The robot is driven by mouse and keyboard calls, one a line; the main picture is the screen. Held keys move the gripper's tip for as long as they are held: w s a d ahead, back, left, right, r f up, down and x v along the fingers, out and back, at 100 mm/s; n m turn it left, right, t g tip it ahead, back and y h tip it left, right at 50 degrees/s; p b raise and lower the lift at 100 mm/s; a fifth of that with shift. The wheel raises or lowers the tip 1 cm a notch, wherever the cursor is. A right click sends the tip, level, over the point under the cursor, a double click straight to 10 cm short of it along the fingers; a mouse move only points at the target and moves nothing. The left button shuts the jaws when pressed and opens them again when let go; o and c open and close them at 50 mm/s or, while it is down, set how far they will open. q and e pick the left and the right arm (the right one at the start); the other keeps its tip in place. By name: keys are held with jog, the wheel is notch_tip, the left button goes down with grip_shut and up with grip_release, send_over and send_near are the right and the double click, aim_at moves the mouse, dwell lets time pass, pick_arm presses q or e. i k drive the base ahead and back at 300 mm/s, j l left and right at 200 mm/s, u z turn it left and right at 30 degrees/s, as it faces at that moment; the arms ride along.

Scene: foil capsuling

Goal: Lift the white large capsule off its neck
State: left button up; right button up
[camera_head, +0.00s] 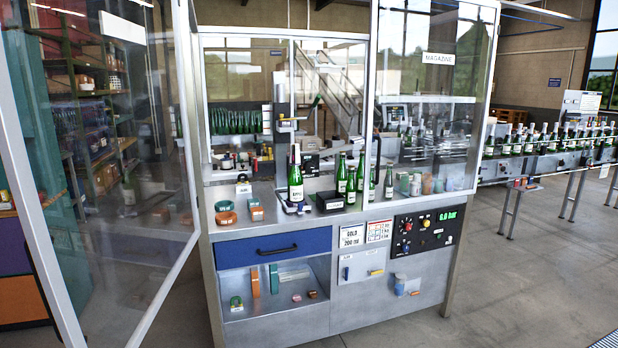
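A green bottle (295,183) stands upright in a small holder at the middle of the machine's worktop. Neither of my grippers is in view.
The metal worktop (285,216) sits in a glazed cabinet with an open glass door (115,130) at the left. Orange and green trays (226,213) lie at its left. A blue drawer (274,248) and control panel (428,231) are below. A bottle conveyor (548,152) runs right. The floor in front is clear.

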aim_at(295, 157)
jog(key=i+l+u, duration=0.1)
jog(key=i, duration=0.35)
jog(key=i+l, duration=0.15)
jog(key=i, duration=0.35)
jog(key=i+l+u, duration=0.15)
jog(key=i, duration=0.3)
jog(key=i+l+u, duration=0.1)
jog(key=i, duration=0.35)
jog(key=i+l+u, duration=0.1)
jog(key=i+l, duration=0.15)
jog(key=i, duration=0.2)
